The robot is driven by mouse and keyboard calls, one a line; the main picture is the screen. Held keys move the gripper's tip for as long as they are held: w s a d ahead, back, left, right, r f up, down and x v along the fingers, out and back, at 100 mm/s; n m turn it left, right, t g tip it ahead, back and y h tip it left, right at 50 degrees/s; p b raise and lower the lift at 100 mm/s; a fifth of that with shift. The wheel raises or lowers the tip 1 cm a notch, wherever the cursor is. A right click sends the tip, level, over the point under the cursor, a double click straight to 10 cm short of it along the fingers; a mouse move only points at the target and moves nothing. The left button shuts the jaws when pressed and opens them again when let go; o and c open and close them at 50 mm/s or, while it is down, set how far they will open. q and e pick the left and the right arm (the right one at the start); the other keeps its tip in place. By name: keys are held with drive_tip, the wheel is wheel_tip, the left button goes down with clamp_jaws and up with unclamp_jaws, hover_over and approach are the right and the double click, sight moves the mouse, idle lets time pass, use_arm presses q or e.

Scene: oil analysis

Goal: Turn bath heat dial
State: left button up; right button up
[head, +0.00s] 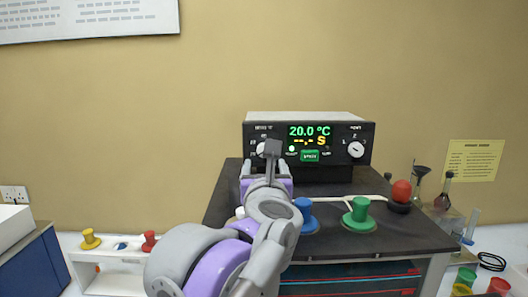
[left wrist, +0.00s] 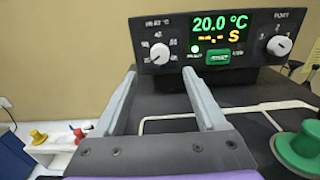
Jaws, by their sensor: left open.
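The bath heat dial, a small white knob (left wrist: 160,53) with a number scale around it, is on the left of the black control unit's front (left wrist: 215,40). In the head view the dial (head: 261,149) is partly hidden by my left gripper. My left gripper (head: 265,167) is open and empty, pointing at the unit. In the left wrist view its two fingers (left wrist: 160,75) are spread to either side below the dial, apart from it. The display (head: 309,131) reads 20.0 °C in green, with dashes and an S in yellow below. My right gripper is not in view.
A green button (left wrist: 217,57) and a second white dial (left wrist: 279,45) are on the same panel. The unit stands on a dark bench top (head: 400,235). Blue (head: 306,222) and green (head: 359,214) knobs and a red bulb (head: 401,191) stand in front. Glassware is at the right.

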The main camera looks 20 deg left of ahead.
use_arm(q)
drive_tip(key=x, duration=0.8)
drive_tip(key=shift+w+p, duration=0.25)
drive_tip(key=shift+p, duration=0.2)
drive_tip(key=shift+a, duration=0.1)
clamp_jaws()
